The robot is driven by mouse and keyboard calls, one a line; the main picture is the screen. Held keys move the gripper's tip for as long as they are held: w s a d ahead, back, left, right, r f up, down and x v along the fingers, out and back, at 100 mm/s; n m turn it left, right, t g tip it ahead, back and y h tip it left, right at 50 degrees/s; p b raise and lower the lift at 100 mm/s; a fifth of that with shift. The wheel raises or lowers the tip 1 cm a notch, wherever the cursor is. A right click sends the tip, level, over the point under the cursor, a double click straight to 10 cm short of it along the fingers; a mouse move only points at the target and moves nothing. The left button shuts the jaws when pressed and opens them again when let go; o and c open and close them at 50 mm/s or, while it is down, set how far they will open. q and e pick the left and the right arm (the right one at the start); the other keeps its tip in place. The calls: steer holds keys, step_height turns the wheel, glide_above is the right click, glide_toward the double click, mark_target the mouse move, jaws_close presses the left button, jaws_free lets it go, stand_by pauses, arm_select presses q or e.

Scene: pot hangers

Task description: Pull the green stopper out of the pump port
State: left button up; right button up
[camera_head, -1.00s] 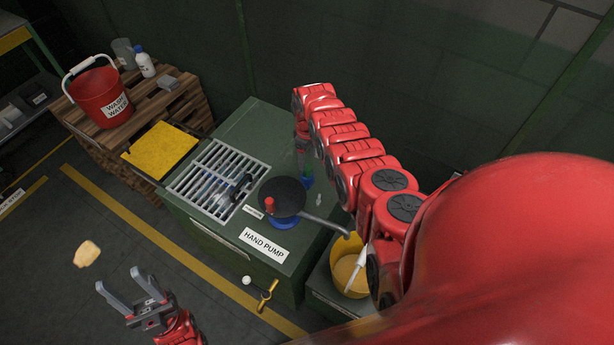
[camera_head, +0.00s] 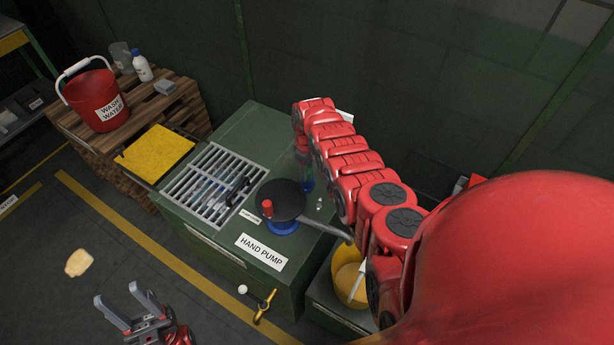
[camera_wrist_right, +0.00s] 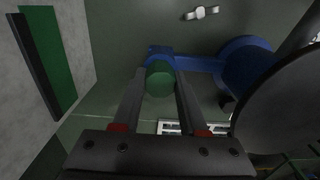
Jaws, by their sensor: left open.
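The green stopper (camera_wrist_right: 160,80) is in the right wrist view, at the end of the blue pump port (camera_wrist_right: 160,52). The fingers of my right gripper (camera_wrist_right: 160,88) lie on both sides of it, very close; whether they press on it is unclear. The port joins the blue pump body (camera_wrist_right: 245,62). In the head view, my right arm hides most of the port area behind the pump's dark round top (camera_head: 283,199). My left gripper (camera_head: 117,297) is open and empty above the floor at lower left.
The pump stands on a green cabinet (camera_head: 230,245) beside a metal grate (camera_head: 185,198). A grey handle (camera_head: 325,228) reaches toward a yellow bucket (camera_head: 347,285).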

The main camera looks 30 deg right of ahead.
jaws_close()
steer(key=shift+r+p, duration=0.85)
stand_by(0.6)
steer(key=shift+r+p, duration=2.4)
